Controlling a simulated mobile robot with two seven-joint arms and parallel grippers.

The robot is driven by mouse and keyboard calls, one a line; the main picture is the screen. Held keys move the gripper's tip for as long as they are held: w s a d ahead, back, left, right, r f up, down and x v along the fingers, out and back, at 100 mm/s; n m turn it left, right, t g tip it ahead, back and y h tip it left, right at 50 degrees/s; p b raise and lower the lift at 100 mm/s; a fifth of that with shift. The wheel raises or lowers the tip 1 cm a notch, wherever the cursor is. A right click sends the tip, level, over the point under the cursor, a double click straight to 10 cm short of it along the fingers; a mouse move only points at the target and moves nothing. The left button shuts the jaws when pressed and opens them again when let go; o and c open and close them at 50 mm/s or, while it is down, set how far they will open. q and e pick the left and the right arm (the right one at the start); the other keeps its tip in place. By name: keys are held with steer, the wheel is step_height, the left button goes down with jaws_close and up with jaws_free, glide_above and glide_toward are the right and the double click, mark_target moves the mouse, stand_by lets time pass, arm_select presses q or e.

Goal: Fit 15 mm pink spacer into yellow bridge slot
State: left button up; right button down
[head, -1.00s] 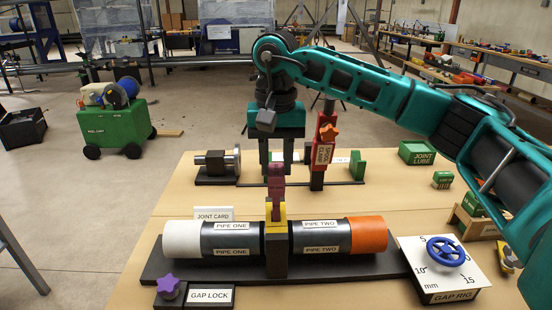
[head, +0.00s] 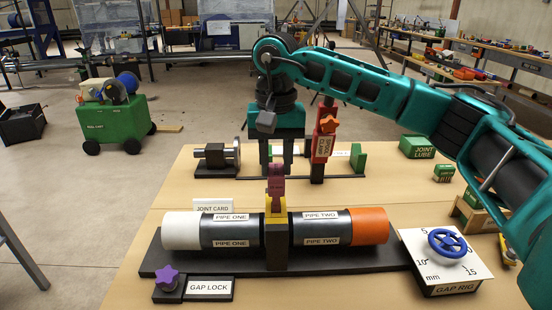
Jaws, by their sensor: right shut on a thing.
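The pink spacer (head: 276,183) stands upright at the yellow bridge (head: 276,209), its lower end down at the bridge's top. How deep it sits in the slot is hidden. My right gripper (head: 277,166) comes from above, fingers pointing down, and is shut on the spacer's upper part. The bridge stands between the black pipes, pipe one (head: 231,230) at left and pipe two (head: 320,228) at right. My left gripper is out of view.
The gap rig (head: 450,262) with a blue handwheel stands at the right. The gap lock (head: 208,288) with a purple knob is in front. Bare table lies left of the pipes.

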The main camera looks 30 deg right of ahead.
steer(key=shift+f+b, duration=1.4)
steer(key=shift+f, duration=0.85)
steer(key=c, duration=0.7)
jaws_free()
steer(key=shift+r, duration=0.1)
step_height(320, 180, up, 5)
steer(key=p, duration=0.4)
step_height(320, 180, up, 13)
steer(key=p, duration=0.1)
